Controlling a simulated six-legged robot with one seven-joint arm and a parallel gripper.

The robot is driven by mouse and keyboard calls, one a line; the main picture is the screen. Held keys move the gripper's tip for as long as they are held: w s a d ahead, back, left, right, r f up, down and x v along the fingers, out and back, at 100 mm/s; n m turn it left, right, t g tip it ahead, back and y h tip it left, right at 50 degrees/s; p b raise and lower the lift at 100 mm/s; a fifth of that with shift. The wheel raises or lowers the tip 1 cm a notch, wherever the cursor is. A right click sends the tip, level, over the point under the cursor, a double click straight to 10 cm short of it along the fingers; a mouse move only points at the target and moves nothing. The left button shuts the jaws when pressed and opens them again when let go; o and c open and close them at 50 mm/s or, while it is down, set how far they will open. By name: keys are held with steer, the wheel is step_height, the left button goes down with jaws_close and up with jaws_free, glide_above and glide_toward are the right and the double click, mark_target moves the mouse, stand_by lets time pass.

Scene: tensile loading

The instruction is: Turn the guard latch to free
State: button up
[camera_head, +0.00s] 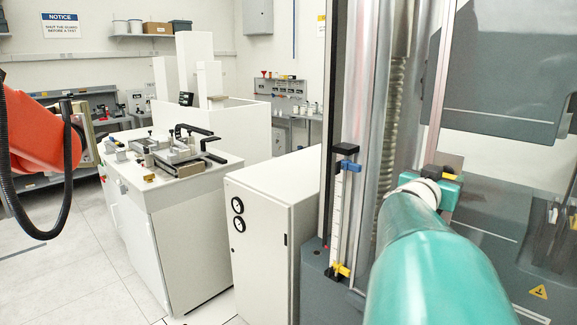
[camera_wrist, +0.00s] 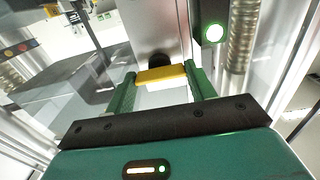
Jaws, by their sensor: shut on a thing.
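The yellow guard latch (camera_wrist: 162,75) lies crosswise between the two green fingers of my gripper (camera_wrist: 161,80) in the wrist view. The fingers touch its two ends, and my gripper is shut on it. A dark round hub (camera_wrist: 159,60) shows just behind the latch, on a pale metal plate. In the head view the yellow latch (camera_head: 439,171) shows at the end of my teal arm, by the edge of the guard. My gripper (camera_head: 447,187) is mostly hidden there behind my own wrist.
The grey testing machine column (camera_head: 358,110) stands close on the left of my arm, with a scale bearing a yellow pointer (camera_head: 340,270). A white cabinet (camera_head: 270,230) and a bench with fixtures (camera_head: 170,160) stand further left.

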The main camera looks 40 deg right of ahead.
steer(key=shift+m, duration=0.4)
steer(key=m, duration=1.2)
steer(key=shift+m, duration=0.3)
steer(key=m, duration=0.4)
steer(key=shift+m, duration=0.3)
steer(key=o, duration=1)
steer(key=shift+d, duration=0.1)
